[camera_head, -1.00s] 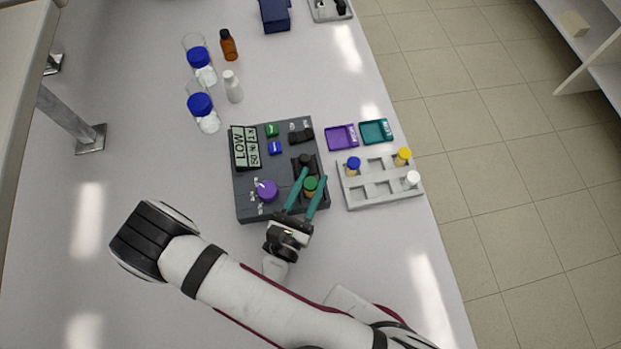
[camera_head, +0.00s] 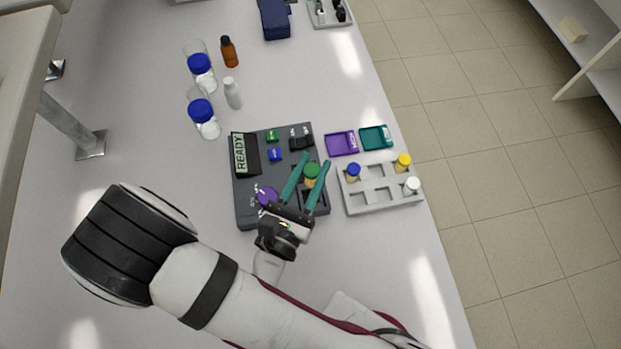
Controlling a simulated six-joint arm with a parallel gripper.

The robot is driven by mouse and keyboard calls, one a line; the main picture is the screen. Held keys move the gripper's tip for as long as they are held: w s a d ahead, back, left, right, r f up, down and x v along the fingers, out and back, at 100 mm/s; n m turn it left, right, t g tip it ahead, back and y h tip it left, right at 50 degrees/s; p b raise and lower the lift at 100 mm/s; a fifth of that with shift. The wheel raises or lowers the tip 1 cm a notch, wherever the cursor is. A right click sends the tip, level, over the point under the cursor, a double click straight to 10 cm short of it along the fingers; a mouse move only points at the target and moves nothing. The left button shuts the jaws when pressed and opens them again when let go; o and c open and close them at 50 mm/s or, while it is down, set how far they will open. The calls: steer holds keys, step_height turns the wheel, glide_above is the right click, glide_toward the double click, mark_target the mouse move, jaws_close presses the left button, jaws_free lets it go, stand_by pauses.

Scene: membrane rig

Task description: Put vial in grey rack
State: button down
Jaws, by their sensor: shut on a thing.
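A vial with a green cap (camera_head: 312,171) and amber body is between the teal fingers of my gripper (camera_head: 316,160), which is shut on it. It appears raised above the right part of the dark device (camera_head: 243,205); the exact height is hard to tell. The grey rack (camera_head: 358,207) lies just right of the device. It holds a blue-capped vial (camera_head: 353,171) at back left, a yellow-capped vial (camera_head: 403,161) at back right and a white-capped vial (camera_head: 412,185) at front right. Its back middle, front left and front middle slots look empty.
The device display (camera_head: 240,155) reads READY, with a purple knob (camera_head: 267,196) below it. Purple (camera_head: 341,145) and teal (camera_head: 375,138) trays lie behind the rack. Bottles with blue caps (camera_head: 200,110) stand at left. The table's right edge is close beside the rack.

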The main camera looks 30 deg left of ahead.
steer(key=w+d+f+m+h, duration=0.1)
steer(key=w+d+f+h, duration=0.1)
steer(key=w+d+f+m+h, duration=0.1)
steer(key=d+f+h, duration=0.1)
steer(key=d, duration=0.1)
steer(key=w+d+f+m+h, duration=0.2)
steer(key=d+f, duration=0.1)
steer(key=shift+w+d, duration=0.25)
steer(key=shift+w, duration=0.1)
steer(key=shift+f, duration=0.6)
steer(key=shift+f, duration=0.95)
stand_by(1.2)
steer(key=shift+c, duration=2.4)
jaws_free()
steer(key=shift+o, duration=0.5)
step_height(320, 180, up, 6)
